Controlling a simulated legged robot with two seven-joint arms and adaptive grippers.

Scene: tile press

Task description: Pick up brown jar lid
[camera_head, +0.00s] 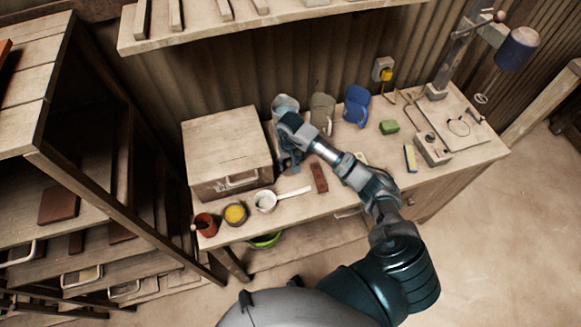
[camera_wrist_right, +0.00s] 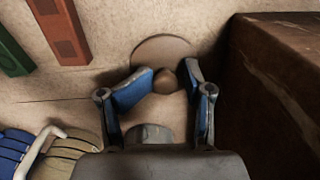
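The brown jar lid (camera_wrist_right: 148,46) is a flat round disc with a round knob, lying on the bench top in the right wrist view. My right gripper (camera_wrist_right: 171,74) is over it, with its two blue-padded fingers apart on either side of the knob. The left finger is close to the knob or touching it, and a small gap shows at the right finger. In the head view my right gripper (camera_head: 288,158) is beside the wooden box and hides the lid. My left gripper is not in view.
The wooden box (camera_head: 225,150) stands close beside the gripper. A red-brown block (camera_head: 319,177), a white handled pan (camera_head: 265,200) and a yellow-filled cup (camera_head: 236,214) lie nearby. A blue item (camera_head: 356,105) and a tan one (camera_head: 322,108) stand along the wall. A shelf (camera_head: 240,30) hangs above.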

